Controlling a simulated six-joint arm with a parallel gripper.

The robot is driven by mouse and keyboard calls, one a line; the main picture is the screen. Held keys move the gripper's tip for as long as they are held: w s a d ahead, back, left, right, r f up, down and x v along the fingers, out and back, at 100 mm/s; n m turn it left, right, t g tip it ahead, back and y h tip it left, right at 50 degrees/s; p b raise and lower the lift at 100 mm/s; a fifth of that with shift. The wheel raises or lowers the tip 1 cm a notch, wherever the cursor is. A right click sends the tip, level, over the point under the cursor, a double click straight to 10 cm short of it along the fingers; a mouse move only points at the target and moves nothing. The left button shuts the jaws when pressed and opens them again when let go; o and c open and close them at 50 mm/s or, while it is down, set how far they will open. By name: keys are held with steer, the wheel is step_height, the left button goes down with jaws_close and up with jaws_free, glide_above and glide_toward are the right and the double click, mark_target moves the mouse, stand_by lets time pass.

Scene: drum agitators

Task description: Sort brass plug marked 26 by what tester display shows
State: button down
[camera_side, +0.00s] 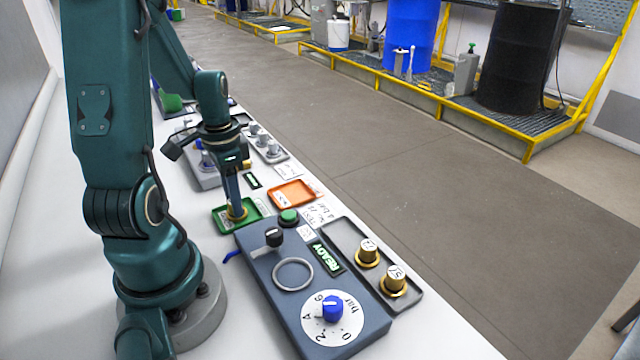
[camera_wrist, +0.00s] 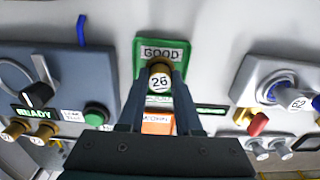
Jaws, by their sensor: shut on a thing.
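The brass plug marked 26 (camera_wrist: 160,78) is between the fingers of my gripper (camera_wrist: 160,88), its marked top facing the wrist camera. In the side view my gripper (camera_side: 236,205) is low over the green tray (camera_side: 252,206), with the plug (camera_side: 238,215) at or just above the tray floor; contact is not clear. In the wrist view the green tray (camera_wrist: 178,50) carries a GOOD label. The orange tray (camera_side: 306,188) lies beside it. The blue-grey tester (camera_side: 275,318) has a display (camera_side: 327,256) that reads READY. Its ring (camera_side: 293,260) looks empty.
Two other brass plugs (camera_side: 368,252) (camera_side: 394,280) stand in a grey tray (camera_side: 345,237) beside the tester. A green button (camera_side: 289,215) and a black knob (camera_side: 273,237) stick up near the green tray. Another grey device (camera_wrist: 262,62) holds a part marked 62.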

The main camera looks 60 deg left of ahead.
stand_by(0.3)
steer(key=c, duration=0.5)
jaws_free()
steer(key=o, duration=0.3)
steer(key=shift+r, duration=3.7)
